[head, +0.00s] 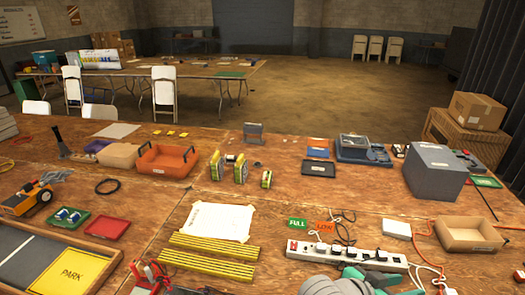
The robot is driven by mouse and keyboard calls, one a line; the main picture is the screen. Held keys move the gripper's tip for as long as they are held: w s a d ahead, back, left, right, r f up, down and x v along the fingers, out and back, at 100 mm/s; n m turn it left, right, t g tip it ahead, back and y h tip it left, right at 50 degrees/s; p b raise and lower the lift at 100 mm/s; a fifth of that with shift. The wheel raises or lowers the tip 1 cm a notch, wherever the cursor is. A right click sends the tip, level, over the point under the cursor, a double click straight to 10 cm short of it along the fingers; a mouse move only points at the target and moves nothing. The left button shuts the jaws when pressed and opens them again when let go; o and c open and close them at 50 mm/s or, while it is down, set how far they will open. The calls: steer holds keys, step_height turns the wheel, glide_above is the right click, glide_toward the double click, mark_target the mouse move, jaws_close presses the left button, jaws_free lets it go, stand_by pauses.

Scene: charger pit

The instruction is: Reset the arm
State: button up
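My gripper (378,281) shows at the bottom edge, right of centre, as grey rounded parts with green pieces beside them. It is in front of the white power strip (347,256) and partly cut off by the picture's edge. I cannot tell whether its fingers are open or shut, and I see nothing clearly held in it.
The wooden table carries a dark grey box (436,171), a cardboard tray (468,235), an orange bin (166,160), yellow-black packs (241,168), yellow strips (210,254) and a yellow PARK pad (75,273). Cables lie at the right. Some bare wood shows mid-table.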

steer(key=w+a+n+t+h, duration=0.1)
steer(key=w+a+n+t, duration=0.3)
steer(key=n+t, duration=0.4)
steer(key=s+a+f+n+t+y, duration=0.3)
steer(key=a+f+n+t+y, duration=0.3)
steer(key=a+f, duration=0.5)
steer(key=s+a+f+n+g+y, duration=0.1)
steer(key=s+a+f+y, duration=0.55)
steer(key=s+a, duration=0.5)
steer(key=s+a+m+y, duration=0.1)
steer(key=s+a+m, duration=0.2)
steer(key=s+a, duration=0.6)
steer(key=s, duration=0.3)
steer(key=shift+g, duration=0.4)
steer(key=shift+y, duration=0.25)
steer(key=shift+c, duration=0.7)
